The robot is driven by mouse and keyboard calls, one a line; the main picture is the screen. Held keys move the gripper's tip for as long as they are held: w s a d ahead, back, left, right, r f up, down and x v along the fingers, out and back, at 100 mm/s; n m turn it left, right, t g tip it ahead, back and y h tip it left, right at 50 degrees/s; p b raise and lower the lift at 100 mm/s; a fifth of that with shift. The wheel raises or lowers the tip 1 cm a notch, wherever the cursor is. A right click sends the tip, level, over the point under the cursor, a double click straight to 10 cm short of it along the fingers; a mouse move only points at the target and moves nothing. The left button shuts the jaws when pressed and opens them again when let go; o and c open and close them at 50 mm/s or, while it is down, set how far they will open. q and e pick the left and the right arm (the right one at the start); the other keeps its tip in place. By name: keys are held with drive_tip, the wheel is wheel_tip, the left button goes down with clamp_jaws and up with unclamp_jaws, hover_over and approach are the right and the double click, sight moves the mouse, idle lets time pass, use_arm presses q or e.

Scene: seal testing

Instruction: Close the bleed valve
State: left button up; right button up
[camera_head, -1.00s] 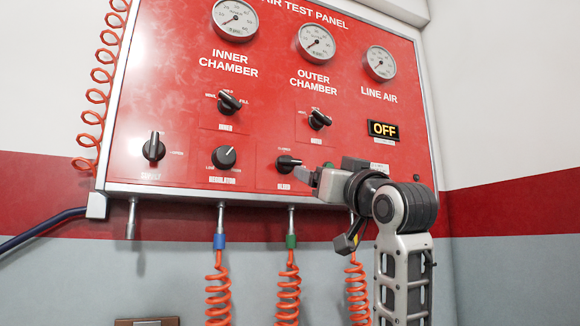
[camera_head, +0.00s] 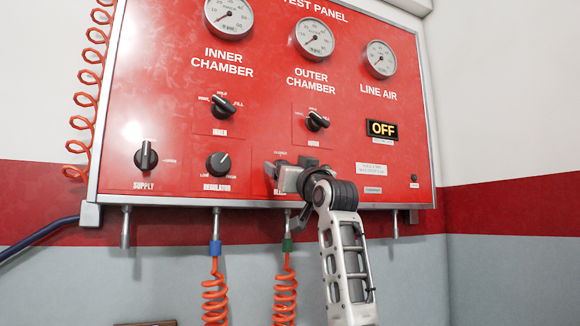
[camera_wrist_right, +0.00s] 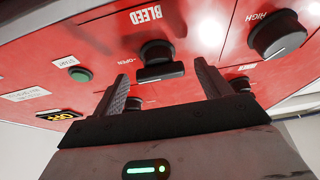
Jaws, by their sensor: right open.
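The bleed valve is a black knob (camera_wrist_right: 158,62) on the red test panel, under a white BLEED label in the right wrist view. Its bar handle lies crosswise in that view, in line with the OPEN mark at its left. My right gripper (camera_wrist_right: 161,72) is open, with one finger on either side of the knob in the picture; I cannot tell whether they touch it. My left gripper is not in view.
Nearby are the regulator knob (camera_head: 219,164), the supply knob (camera_head: 146,156), the inner selector (camera_head: 223,107) and the outer selector (camera_head: 317,121). Orange coiled hoses (camera_head: 215,292) hang below the panel (camera_head: 330,182). An OFF display (camera_head: 382,129) is at the right.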

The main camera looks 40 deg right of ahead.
drive_tip(key=c, duration=1)
drive_tip(key=shift+n, duration=0.3)
drive_tip(key=shift+s+d+r+n+g+y, duration=0.15)
drive_tip(key=shift+n+g+y, duration=0.4)
drive_tip(key=shift+n+y, duration=2)
drive_tip(key=shift+w+d+r+n+g+y, duration=0.25)
drive_tip(key=shift+n+g, duration=0.35)
drive_tip(key=shift+n, duration=4.1)
drive_tip(key=shift+s+r+n+g+y, duration=0.15)
drive_tip(key=shift+n+g+y, duration=0.4)
drive_tip(key=shift+n+y, duration=2.05)
drive_tip(key=shift+f+n+h, duration=0.15)
drive_tip(key=shift+n+h, duration=0.95)
drive_tip(key=shift+n, duration=0.15)
